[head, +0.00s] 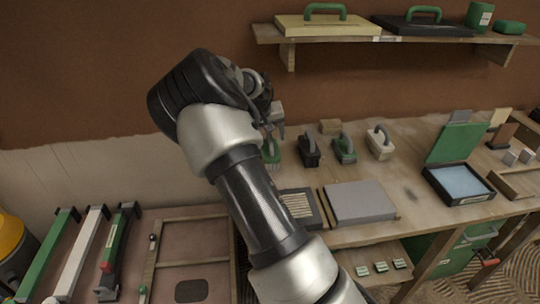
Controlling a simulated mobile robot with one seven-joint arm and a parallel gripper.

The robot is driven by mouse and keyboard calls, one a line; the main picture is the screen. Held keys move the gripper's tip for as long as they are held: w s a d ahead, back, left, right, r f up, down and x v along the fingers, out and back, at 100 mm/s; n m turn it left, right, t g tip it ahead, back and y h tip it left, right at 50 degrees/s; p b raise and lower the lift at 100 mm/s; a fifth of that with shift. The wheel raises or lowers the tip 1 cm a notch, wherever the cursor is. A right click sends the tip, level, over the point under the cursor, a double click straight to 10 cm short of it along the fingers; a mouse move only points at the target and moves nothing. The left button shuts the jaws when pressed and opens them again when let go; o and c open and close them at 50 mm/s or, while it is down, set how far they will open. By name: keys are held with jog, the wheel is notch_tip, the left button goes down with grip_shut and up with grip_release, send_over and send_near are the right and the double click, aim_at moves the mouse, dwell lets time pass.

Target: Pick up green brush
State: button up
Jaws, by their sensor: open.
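A green brush-like tool (272,154) stands on the workbench just below my gripper, partly hidden by my arm. My gripper (275,127) points down above the left green tool. It looks empty, its jaws are open, and its fingers are small and partly hidden by my wrist. I cannot tell whether they touch the tool.
A black tool (309,150) and a cream tool (379,143) stand on the workbench (415,145) in the same row. In front lie a grey slab (360,201) and a blue-filled tray (459,183). A wall shelf (400,39) hangs above.

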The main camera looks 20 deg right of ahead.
jog(key=shift+b+x, duration=0.45)
jog(key=shift+x, duration=2.55)
jog(key=c, duration=1.2)
notch_tip(320, 180, up, 10)
jog(key=shift+r+p, duration=0.1)
jog(key=shift+p, duration=0.7)
jog(key=o, duration=0.6)
jog(key=c, duration=0.4)
